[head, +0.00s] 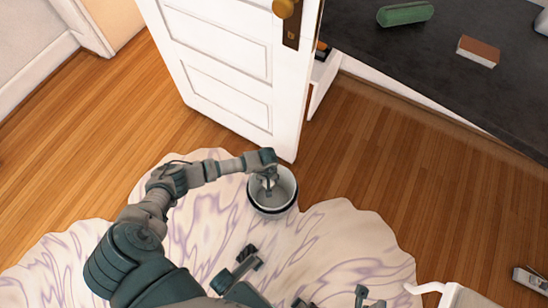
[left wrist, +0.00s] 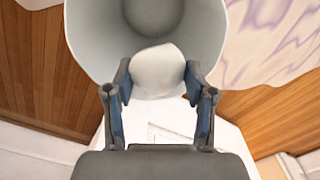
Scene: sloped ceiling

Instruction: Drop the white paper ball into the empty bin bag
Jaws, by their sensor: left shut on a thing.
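The white paper ball (left wrist: 158,72) is between the fingertips of my left gripper (left wrist: 158,78) in the left wrist view. The gripper is shut on it. In the head view my left gripper (head: 268,184) reaches down over the mouth of a small round bin (head: 289,190), and the ball is hard to make out there. The bin's pale inner wall (left wrist: 95,40) shows around and behind the ball in the left wrist view. I cannot make out a separate bag edge. Dark parts of mine show at the bottom of the head view; I cannot tell the state of my right gripper.
The bin stands on a pale, purple-veined rug (head: 345,235), close to the lower corner of an open white door (head: 225,60). A dark counter (head: 440,60) at upper right bears a green case (head: 405,14) and a brown-and-white block (head: 478,51).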

